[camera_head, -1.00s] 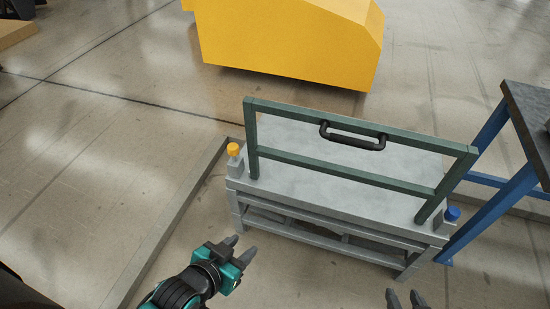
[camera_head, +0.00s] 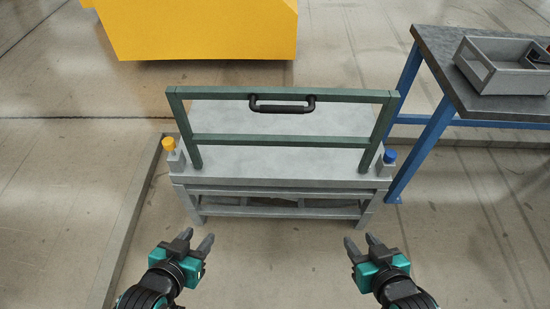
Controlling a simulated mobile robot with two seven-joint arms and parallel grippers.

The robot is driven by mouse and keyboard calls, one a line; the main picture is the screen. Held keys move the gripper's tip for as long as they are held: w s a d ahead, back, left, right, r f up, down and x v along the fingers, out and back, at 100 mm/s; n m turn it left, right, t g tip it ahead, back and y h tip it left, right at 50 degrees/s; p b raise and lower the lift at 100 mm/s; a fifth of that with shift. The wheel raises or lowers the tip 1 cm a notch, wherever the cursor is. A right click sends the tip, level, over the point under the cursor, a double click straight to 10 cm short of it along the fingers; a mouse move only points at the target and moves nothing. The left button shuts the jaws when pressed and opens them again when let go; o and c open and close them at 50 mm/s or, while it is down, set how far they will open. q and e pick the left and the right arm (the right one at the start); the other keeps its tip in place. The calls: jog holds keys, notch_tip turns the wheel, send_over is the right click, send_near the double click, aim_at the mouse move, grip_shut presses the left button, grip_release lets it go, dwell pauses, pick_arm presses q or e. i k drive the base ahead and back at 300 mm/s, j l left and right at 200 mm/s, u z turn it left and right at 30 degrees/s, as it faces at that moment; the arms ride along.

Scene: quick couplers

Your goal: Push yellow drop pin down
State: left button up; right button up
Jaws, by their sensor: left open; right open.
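The yellow drop pin (camera_head: 169,145) stands upright on a small grey block at the left end of the grey bench (camera_head: 260,160). A blue pin (camera_head: 389,157) stands on a like block at the right end. A green frame (camera_head: 290,141) with a black handle (camera_head: 282,106) rises from the bench between the pins. My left gripper (camera_head: 195,242) is open and empty, in front of the bench's left end and apart from the yellow pin. My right gripper (camera_head: 360,242) is open and empty, in front of the bench's right end.
A dark-topped table with blue legs (camera_head: 421,154) stands at the right, with a grey open bin (camera_head: 505,66) on it. A large yellow block (camera_head: 195,28) stands behind the bench. A low grey floor curb (camera_head: 134,215) runs along the left. The floor before the bench is clear.

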aim_at(168, 143)
jog(key=i+j+z, duration=0.2)
jog(key=i+j, duration=0.15)
jog(key=j, duration=0.25)
jog(key=i+j+z, duration=0.15)
jog(key=j, duration=0.2)
jog(key=i+j+z, duration=0.1)
jog(key=j, duration=0.25)
jog(key=i, duration=0.05)
